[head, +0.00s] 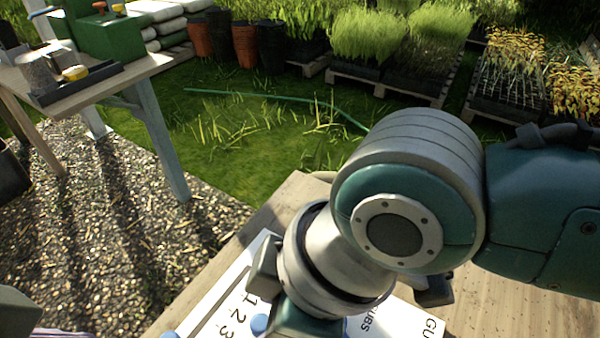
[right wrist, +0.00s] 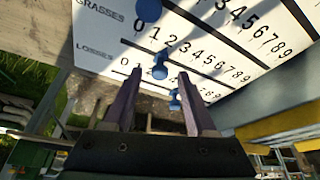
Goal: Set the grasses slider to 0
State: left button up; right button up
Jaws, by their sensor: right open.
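The white slider board (right wrist: 110,32) shows in the right wrist view, with labels GRASSES and LOSSES and rows of numbers from 0 to 9. A blue knob (right wrist: 160,68), seemingly the grasses slider, shows near the low numbers of that row, right of 0. Another blue knob (right wrist: 175,103) shows at the losses row. A third (right wrist: 148,10) is at the top edge. My right gripper (right wrist: 159,77) is open, its fingers appearing either side of the grasses knob; contact is unclear. In the head view my right arm hides much of the board (head: 225,292). A grey part at the lower left may be my left gripper (head: 15,314).
The board lies on a wooden table (head: 530,305). A second table (head: 130,72) at the upper left holds a green box (head: 108,38) and a dark tray. Pallets of plants (head: 400,60) and a green hose (head: 270,97) lie beyond on grass.

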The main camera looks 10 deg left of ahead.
jog(key=shift+a+f, duration=0.1)
jog(key=shift+f, duration=0.25)
grip_shut()
dwell(1.2)
